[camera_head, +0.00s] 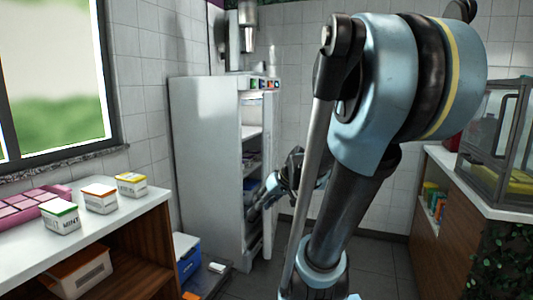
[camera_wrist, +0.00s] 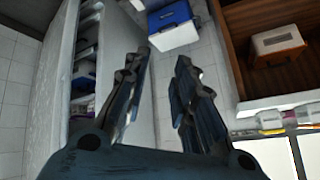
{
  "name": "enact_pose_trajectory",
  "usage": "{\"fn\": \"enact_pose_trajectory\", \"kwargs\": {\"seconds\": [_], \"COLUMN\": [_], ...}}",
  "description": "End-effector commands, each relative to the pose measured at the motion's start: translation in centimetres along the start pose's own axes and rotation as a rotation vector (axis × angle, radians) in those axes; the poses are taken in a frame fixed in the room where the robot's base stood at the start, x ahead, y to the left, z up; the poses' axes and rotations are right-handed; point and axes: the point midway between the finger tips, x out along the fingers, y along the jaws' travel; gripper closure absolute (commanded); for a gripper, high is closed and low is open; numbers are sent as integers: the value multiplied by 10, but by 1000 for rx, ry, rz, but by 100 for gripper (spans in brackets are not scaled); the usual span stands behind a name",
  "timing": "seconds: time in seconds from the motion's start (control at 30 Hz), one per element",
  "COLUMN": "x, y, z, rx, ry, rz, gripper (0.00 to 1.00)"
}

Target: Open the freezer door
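The white freezer (camera_head: 205,170) stands upright against the back wall in the head view. Its door (camera_head: 268,225) stands open at the right of the opening, seen nearly edge-on, and shelves show inside. In the wrist view, the door (camera_wrist: 52,90) is a pale strip at left, beside the shelved interior (camera_wrist: 86,62); the freezer's outer side (camera_wrist: 122,50) is to the right. My gripper (camera_head: 252,207) is in front of the opening. In the wrist view my gripper (camera_wrist: 158,95) has its fingers apart, with nothing visible between them. Contact with the freezer cannot be told.
A blue and white box (camera_head: 188,258) is on the floor left of the freezer. A counter (camera_head: 120,218) at left holds small topping boxes (camera_head: 100,198) and a pink tray (camera_head: 30,207). A cabinet with a glass case (camera_head: 497,135) is at right. My arm hides much of the middle.

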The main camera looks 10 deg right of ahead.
Motion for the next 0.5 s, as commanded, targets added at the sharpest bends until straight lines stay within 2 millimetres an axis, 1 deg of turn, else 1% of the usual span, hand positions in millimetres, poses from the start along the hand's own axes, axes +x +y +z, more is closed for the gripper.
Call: {"fn": "enact_pose_trajectory", "kwargs": {"seconds": [0.03,0.1,0.27,0.3,0.37,0.5], "x": [4,8,16,17,20,24], "y": [4,8,23,28,36,57], "z": [-16,-37,-84,-95,-112,-148], "rx": [-13,-35,-81,-91,-106,-135], "ry": [38,95,228,262,312,430], "rz": [-13,-31,-53,-56,-57,-48], "gripper": [75,75,75,75,75,75]}}
